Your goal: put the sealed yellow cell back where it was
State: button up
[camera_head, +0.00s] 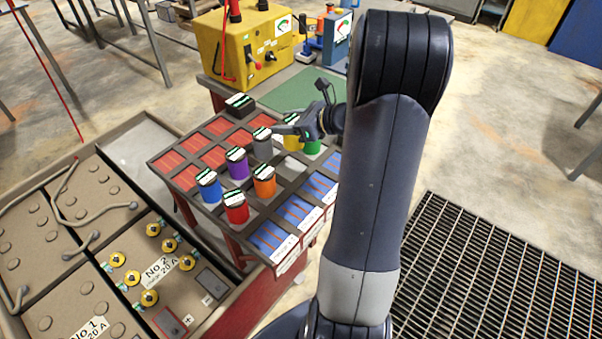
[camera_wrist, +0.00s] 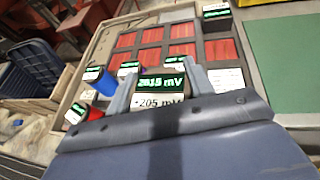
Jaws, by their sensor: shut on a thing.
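The yellow cell (camera_head: 291,145) stands on the rack, partly hidden behind my gripper, beside the green cell (camera_head: 312,148). My gripper (camera_head: 279,130) reaches left over the rack. It is shut on a cell that seems to be the grey one (camera_head: 263,148), with a dark top. In the wrist view this held cell (camera_wrist: 163,84) shows a green mV display and a pale label between the fingers. I cannot tell whether it is lifted clear of the rack. No seal on the yellow cell can be made out.
The rack also holds purple (camera_head: 237,168), blue (camera_head: 209,190), orange (camera_head: 264,186) and red (camera_head: 236,212) cells close by. A black cell (camera_head: 240,106) stands at the back. Red-floored compartments (camera_head: 214,156) are empty. A yellow machine (camera_head: 248,48) stands behind.

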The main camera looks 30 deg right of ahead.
jog(key=shift+w+a+n, duration=0.3)
jog(key=shift+w+a, duration=0.05)
jog(key=shift+w+a+f, duration=0.1)
jog(key=shift+f, duration=2.35)
jog(key=shift+w+a+f, duration=0.1)
jog(key=shift+f, duration=2.35)
jog(key=shift+f, duration=0.2)
jog(key=o, duration=1.5)
jog(key=shift+s, duration=0.1)
jog(key=shift+r, duration=0.15)
